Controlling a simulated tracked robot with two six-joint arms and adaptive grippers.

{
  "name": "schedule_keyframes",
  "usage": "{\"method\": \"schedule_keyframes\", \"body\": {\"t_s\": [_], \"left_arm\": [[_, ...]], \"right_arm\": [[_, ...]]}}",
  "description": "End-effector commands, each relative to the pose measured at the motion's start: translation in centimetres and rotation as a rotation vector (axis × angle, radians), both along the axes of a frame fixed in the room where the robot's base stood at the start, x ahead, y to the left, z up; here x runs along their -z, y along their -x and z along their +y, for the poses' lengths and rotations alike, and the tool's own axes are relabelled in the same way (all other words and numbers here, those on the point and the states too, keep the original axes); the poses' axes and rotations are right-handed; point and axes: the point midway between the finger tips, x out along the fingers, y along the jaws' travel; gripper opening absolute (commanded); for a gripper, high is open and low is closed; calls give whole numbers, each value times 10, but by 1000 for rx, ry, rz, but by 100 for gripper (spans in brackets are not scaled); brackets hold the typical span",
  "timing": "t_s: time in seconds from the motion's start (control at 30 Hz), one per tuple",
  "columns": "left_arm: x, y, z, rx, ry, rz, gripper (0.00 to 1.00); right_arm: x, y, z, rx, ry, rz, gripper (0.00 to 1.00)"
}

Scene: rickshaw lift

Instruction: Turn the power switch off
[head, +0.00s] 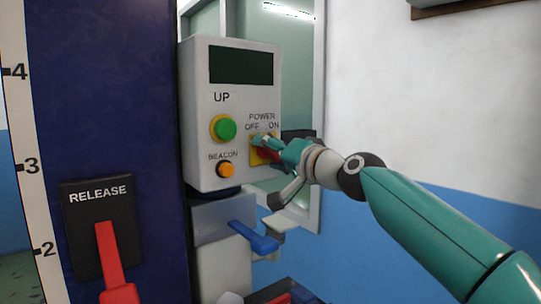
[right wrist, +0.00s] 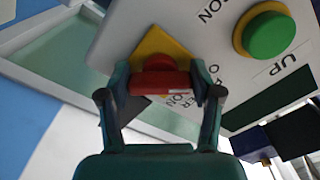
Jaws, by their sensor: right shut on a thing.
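The power switch is a red knob (head: 268,154) on a yellow plate (head: 256,158), under the labels POWER, OFF and ON on the grey control box (head: 205,70). In the right wrist view the red knob (right wrist: 160,78) sits between my fingers, with the yellow plate (right wrist: 160,45) behind it. A small white mark shows on its near edge; I cannot tell which label it points to. My right gripper (head: 263,144), also in the right wrist view (right wrist: 160,92), is shut on the knob and partly covers it in the head view. My left gripper is not in view.
The green UP button (head: 225,128) and orange beacon button (head: 225,169) are left of the switch. A blue lever (head: 254,237) is below the box. A red release lever (head: 112,260) is on the dark blue column (head: 110,90). A window frame stands behind the box.

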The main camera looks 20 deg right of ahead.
Motion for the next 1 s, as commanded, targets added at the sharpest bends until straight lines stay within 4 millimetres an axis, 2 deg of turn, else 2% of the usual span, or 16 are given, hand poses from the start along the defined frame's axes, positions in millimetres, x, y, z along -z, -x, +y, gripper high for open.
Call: {"method": "schedule_keyframes", "body": {"t_s": [0.03, 0.23, 0.27, 0.4, 0.77, 1.0], "left_arm": [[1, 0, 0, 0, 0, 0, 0], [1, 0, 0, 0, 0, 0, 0], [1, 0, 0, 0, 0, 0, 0], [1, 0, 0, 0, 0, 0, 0], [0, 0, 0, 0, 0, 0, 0], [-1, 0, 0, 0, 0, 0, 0]], "right_arm": [[10, -2, 3, -9, 12, 20, 30], [10, -2, 3, -9, 11, 19, 29], [10, -2, 3, -9, 11, 19, 67], [8, -2, 2, -7, 9, 16, 90], [3, 1, 1, -4, 4, 8, 90], [2, 20, -7, -3, 3, 8, 90]]}}
